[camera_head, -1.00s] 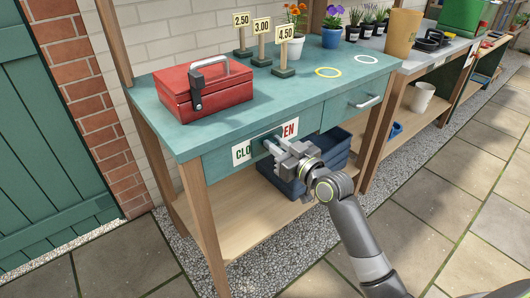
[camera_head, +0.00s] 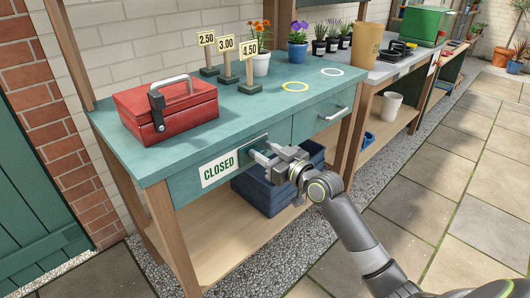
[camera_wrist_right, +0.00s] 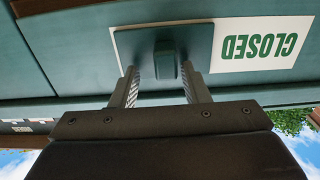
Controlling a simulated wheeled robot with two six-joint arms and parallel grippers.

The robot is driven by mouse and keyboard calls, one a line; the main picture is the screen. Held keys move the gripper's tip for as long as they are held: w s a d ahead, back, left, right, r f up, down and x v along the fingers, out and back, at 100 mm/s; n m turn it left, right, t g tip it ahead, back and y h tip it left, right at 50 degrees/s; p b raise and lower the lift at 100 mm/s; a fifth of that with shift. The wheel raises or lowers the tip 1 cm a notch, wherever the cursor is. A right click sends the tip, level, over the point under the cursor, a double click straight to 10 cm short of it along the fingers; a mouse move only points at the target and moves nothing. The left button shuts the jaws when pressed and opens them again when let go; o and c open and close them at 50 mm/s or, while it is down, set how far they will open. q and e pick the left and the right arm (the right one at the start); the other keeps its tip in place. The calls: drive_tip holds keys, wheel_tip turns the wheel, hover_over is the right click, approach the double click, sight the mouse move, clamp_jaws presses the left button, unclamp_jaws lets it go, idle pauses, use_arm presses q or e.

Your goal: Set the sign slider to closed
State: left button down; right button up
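The white sign (camera_head: 219,170) on the front of the teal bench shows the whole word CLOSED in green. It also shows upside down in the right wrist view (camera_wrist_right: 262,45). The teal slider plate (camera_wrist_right: 196,35) covers the other part of the sign, to the right of CLOSED in the head view. Its knob (camera_wrist_right: 166,62) stands between the fingers of my right gripper (camera_wrist_right: 160,70). The fingers are apart, with a clear gap on one side; the other finger is very near or touching the knob. In the head view my right gripper (camera_head: 263,153) is at the slider. My left gripper is not in view.
A red toolbox (camera_head: 166,108), price signs (camera_head: 226,65) and flower pots (camera_head: 297,50) stand on the bench. A drawer with a metal handle (camera_head: 333,113) is right of the slider. A dark blue crate (camera_head: 262,195) sits on the shelf below my gripper.

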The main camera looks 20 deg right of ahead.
drive_tip(key=shift+s, duration=0.3)
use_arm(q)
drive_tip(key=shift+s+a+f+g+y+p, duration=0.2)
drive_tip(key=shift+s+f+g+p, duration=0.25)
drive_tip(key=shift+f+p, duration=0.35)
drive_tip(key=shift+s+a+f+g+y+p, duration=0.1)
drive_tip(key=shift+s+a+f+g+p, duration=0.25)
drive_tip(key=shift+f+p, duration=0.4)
use_arm(e)
drive_tip(key=v, duration=1.6)
drive_tip(key=shift+s+d, duration=0.15)
drive_tip(key=shift+s, duration=0.25)
